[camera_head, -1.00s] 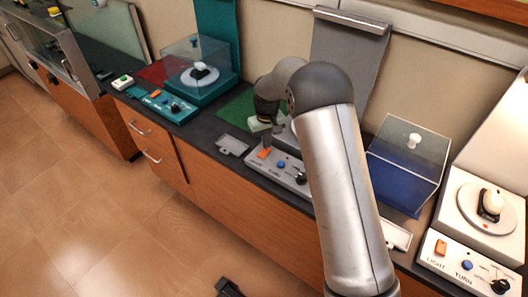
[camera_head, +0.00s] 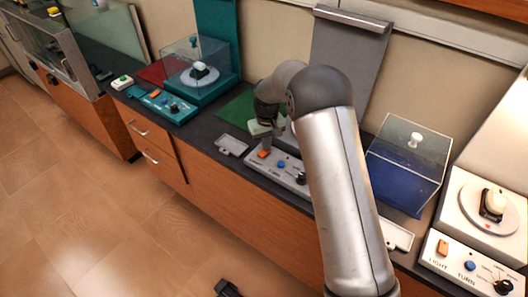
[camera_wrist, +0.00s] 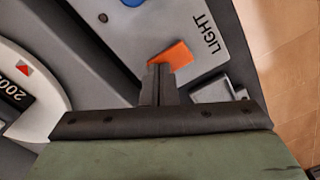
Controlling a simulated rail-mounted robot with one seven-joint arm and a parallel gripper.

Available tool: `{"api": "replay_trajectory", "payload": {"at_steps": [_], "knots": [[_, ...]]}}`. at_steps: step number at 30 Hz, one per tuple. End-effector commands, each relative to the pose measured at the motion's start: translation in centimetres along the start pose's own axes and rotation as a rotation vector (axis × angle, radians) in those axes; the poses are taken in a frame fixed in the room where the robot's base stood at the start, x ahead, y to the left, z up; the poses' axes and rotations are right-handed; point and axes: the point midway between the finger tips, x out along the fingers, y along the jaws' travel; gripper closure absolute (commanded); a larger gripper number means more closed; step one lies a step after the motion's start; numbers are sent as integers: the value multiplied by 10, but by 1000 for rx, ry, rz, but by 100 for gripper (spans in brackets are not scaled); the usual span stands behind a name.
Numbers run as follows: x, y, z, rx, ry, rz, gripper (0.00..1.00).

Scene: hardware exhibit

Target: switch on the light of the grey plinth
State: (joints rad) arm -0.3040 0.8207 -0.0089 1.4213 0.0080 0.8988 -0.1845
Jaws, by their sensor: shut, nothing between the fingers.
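The grey plinth's control panel (camera_head: 284,172) lies along the front of the counter, partly behind my arm. Its orange light switch (camera_head: 264,154) is at the left end, and it also shows in the wrist view (camera_wrist: 172,54) beside the printed word LIGHT. My gripper (camera_head: 265,143) points down at the switch. In the wrist view its closed fingers (camera_wrist: 158,72) overlap the near edge of the orange switch, with nothing between them. I cannot tell whether they touch it. A blue button (camera_head: 281,164) and a dark knob (camera_head: 300,178) sit further right on the panel.
A teal exhibit (camera_head: 210,85) with a clear cover stands to the left. A blue box with a clear lid (camera_head: 405,180) and a white exhibit (camera_head: 448,262) stand to the right. A small grey tray (camera_head: 232,145) lies left of the grey panel.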

Motion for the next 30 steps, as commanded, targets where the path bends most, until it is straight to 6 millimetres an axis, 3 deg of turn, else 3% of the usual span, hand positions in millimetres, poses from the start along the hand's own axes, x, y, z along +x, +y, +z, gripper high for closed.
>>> {"api": "replay_trajectory", "payload": {"at_steps": [10, 30], "knots": [[-3, 0, 1, 0, -3, -1, 100], [-58, 0, 0, 0, -1, 0, 100]]}}
